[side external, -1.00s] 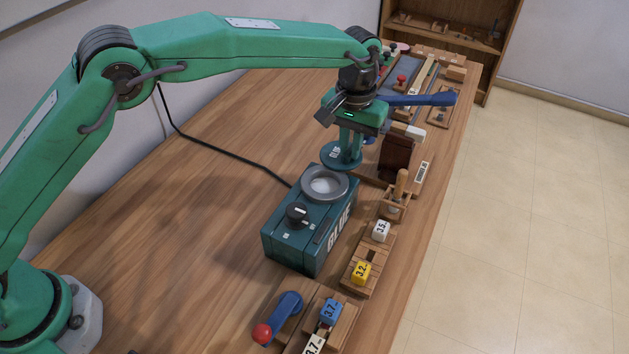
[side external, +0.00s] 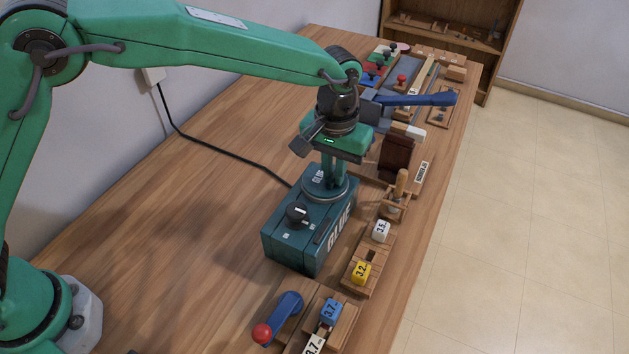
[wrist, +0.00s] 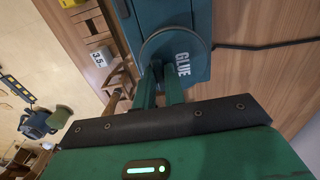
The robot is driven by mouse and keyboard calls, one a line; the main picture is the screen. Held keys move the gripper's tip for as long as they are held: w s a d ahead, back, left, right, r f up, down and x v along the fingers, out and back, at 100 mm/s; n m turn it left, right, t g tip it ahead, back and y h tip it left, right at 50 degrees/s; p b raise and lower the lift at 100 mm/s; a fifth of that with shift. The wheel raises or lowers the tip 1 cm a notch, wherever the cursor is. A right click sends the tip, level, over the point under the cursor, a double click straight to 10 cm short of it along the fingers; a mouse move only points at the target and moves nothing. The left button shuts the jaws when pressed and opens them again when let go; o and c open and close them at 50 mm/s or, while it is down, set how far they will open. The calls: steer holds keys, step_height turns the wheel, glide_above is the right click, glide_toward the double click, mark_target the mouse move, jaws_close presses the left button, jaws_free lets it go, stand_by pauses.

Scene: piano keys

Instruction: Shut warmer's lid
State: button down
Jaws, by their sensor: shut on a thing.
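The glue warmer (side external: 290,243) is a teal box with a dark knob on top and GLUE lettering on its side. Its round lid (side external: 317,180), teal with a small label, sits at the warmer's round opening, with the grey rim showing around its near edge. My gripper (side external: 336,178) points down and is shut on the lid from above. In the wrist view the lid (wrist: 184,63) shows its GLUE label beside my two fingers (wrist: 160,85). The finger contact is partly hidden, and I cannot tell whether the lid is fully seated.
Wooden holders with a white 3.5 block (side external: 381,231) and a yellow 3.2 block (side external: 360,272) stand right of the warmer. A blue lever with a red knob (side external: 262,333) is in front. A black cord (side external: 230,155) runs behind. The table to the left is clear.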

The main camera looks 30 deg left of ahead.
mark_target(333, 176)
steer(key=shift+s+r, duration=0.1)
steer(key=shift+s, duration=0.2)
steer(key=c, duration=1.5)
jaws_free()
steer(key=shift+w, duration=0.1)
steer(key=shift+o, duration=0.2)
step_height(333, 176, up, 8)
steer(key=shift+f, duration=0.25)
steer(key=shift+r, duration=0.1)
